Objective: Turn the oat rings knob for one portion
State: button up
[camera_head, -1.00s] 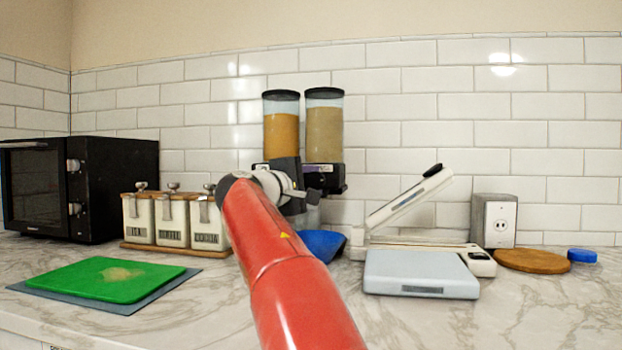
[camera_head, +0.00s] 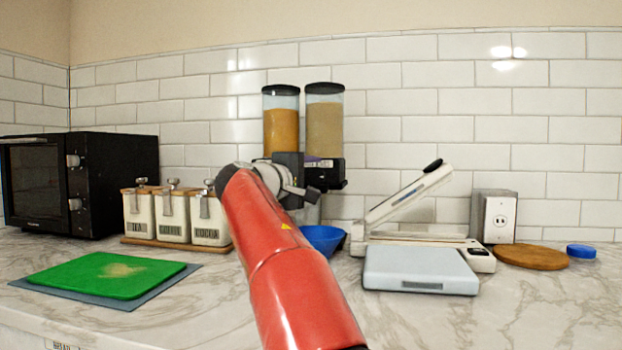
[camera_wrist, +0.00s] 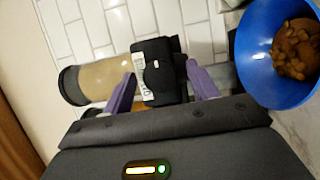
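A twin cereal dispenser stands at the wall. Its left canister (camera_head: 281,130) has orange contents, its right canister (camera_head: 324,130) tan contents. I cannot read which is oat rings. My gripper (camera_head: 308,172) is at the dispenser's front, partly hidden by my red arm. In the wrist view, which is turned sideways, the purple fingers of my gripper (camera_wrist: 160,88) are apart, on either side of a black housing with a dark knob (camera_wrist: 157,76) and a white label. I cannot tell whether they touch the knob. The tan canister (camera_wrist: 98,82) also shows there.
A blue bowl (camera_head: 323,240) stands below the dispenser; the wrist view shows brown pieces inside it. Labelled jars (camera_head: 172,217) and a microwave (camera_head: 75,185) are left. A grey-white scale (camera_head: 420,270) and a tilted-lid sealer (camera_head: 405,195) are right. The front counter is partly clear.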

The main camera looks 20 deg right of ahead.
jog(key=b+v, duration=0.1)
jog(key=v, duration=0.6)
jog(key=shift+s+a, duration=0.2)
jog(key=shift+a, duration=0.15)
